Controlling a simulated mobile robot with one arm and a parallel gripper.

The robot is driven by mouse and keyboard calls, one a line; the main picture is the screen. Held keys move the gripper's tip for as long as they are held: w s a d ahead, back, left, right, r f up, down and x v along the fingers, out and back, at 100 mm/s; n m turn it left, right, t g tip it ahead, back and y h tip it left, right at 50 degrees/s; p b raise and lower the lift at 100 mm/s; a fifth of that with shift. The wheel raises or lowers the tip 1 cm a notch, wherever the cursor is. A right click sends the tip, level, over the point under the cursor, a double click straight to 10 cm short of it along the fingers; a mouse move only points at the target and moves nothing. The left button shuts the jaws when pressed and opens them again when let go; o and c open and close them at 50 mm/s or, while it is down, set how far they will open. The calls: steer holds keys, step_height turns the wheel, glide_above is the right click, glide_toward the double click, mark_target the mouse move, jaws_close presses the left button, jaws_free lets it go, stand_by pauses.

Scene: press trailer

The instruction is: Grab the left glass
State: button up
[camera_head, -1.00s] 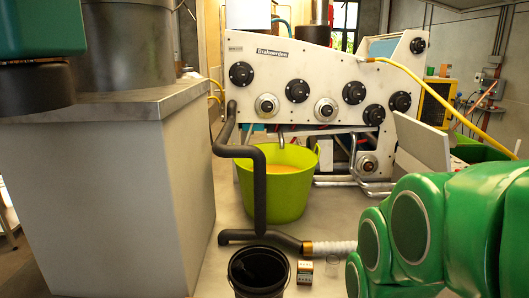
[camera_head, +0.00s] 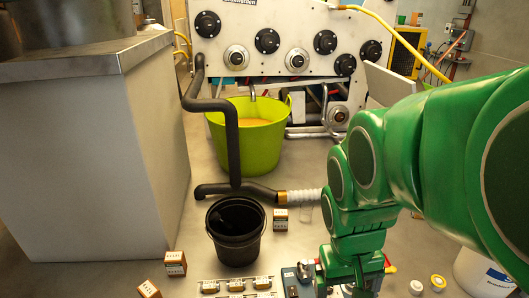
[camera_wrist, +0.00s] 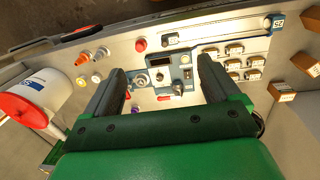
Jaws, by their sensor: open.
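A small clear glass (camera_head: 306,213) stands on the grey surface in the head view, just right of a small brown box with a white label and by the end of a ribbed pale hose. It is faint, and I cannot make out a second glass. My gripper (camera_wrist: 162,72) is open and empty in the wrist view, its dark fingers spread above a blue-grey control device (camera_wrist: 170,68). In the head view my green arm reaches down at the right, and its fingers are hard to make out. No glass is recognisable in the wrist view.
A black bucket (camera_head: 236,232) stands left of the glass, with the brown box (camera_head: 280,220) between them. A dark pipe (camera_head: 234,140) and green tub (camera_head: 252,150) lie behind. Small terminals (camera_head: 236,285) line the front. A white bucket (camera_wrist: 45,95) is left in the wrist view.

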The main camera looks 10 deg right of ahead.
steer(key=w+d+f+n+t+h, duration=0.1)
steer(key=w+d+f+t, duration=0.15)
steer(key=w+d, duration=0.85)
steer(key=w+d+f+n+t, duration=0.1)
steer(key=w+d+t, duration=0.25)
steer(key=w, duration=1.65)
steer(key=w+d+f+n+t+h, duration=0.15)
steer(key=w+d+t, duration=0.35)
steer(key=w, duration=1)
steer(key=w+f+n+y, duration=0.3)
steer(key=w+f+y, duration=0.2)
steer(key=w+f, duration=0.5)
steer(key=n+y, duration=0.3)
steer(key=y, duration=0.5)
glide_toward(306, 207)
step_height(306, 207, up, 2)
steer(key=a, duration=0.2)
steer(key=shift+s+a+f+g, duration=0.2)
steer(key=shift+s+a+g, duration=0.1)
steer(key=shift+s, duration=0.15)
steer(key=shift+w+a+f, duration=0.3)
steer(key=shift+w+a, duration=0.15)
steer(key=shift+a, duration=0.05)
steer(key=shift+w+d+x, duration=0.15)
steer(key=shift+x, duration=1.35)
steer(key=shift+w+d+x, duration=0.1)
steer(key=shift+d+x, duration=0.1)
steer(key=shift+x, duration=1.35)
steer(key=c, duration=1.1)
